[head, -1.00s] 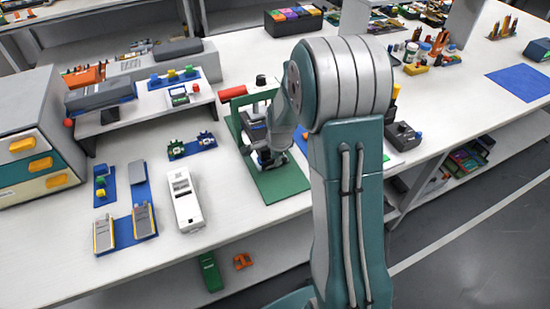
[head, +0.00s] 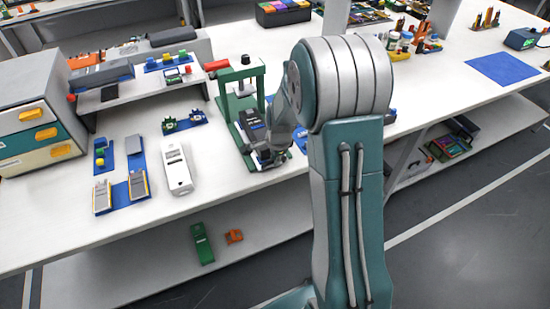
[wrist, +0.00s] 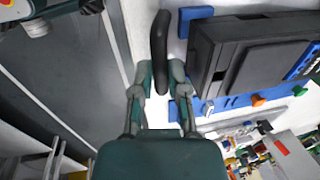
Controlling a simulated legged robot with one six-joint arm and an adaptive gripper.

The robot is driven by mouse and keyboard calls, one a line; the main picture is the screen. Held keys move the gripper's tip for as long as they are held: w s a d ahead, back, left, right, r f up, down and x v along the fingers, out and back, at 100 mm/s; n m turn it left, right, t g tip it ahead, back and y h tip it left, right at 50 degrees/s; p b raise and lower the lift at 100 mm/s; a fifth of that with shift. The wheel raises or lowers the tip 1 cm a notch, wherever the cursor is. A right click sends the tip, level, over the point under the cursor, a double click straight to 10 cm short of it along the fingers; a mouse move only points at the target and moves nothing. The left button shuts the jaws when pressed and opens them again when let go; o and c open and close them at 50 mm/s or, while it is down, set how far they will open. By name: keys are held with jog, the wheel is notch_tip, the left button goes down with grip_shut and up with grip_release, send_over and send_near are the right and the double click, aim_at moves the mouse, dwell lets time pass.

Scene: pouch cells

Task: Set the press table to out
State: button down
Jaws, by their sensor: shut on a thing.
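The press has a green frame (head: 242,74) with a red handle end (head: 216,65) and a green base (head: 238,138). A dark block with blue marks (head: 250,120), apparently on the press table, sits forward of the frame toward the bench's front edge. It shows large at the right in the wrist view (wrist: 250,50). My gripper (head: 268,158) is at its front end. In the wrist view my gripper (wrist: 160,82) is shut on a black curved handle (wrist: 160,40), left of the block. Where the handle joins the table is hidden.
A white handheld device (head: 175,166) lies left of the press. Blue trays (head: 122,192) lie farther left. A raised grey shelf (head: 145,92) stands behind them. A blue mat (head: 502,68) lies far right. Open floor (head: 460,215) is at the right.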

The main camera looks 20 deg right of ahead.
jog(key=c, duration=0.7)
grip_release()
jog(key=shift+s, duration=0.25)
jog(key=shift+o, duration=0.2)
notch_tip(320, 180, up, 12)
jog(key=s, duration=0.2)
jog(key=shift+f, duration=0.15)
jog(key=s+a+r+n+t, duration=0.1)
jog(key=s+a+r+n, duration=0.2)
jog(key=s+n, duration=0.3)
jog(key=s+a+r+n+t, duration=0.1)
jog(key=s+a+r+n, duration=0.2)
jog(key=s, duration=0.6)
jog(key=s+a+r+n+t, duration=0.1)
jog(key=s+a+r+n, duration=0.2)
jog(key=s+r+n, duration=0.3)
jog(key=s+n, duration=0.1)
jog(key=n, duration=0.2)
jog(key=shift+s+a, duration=0.2)
jog(key=shift+a, duration=0.1)
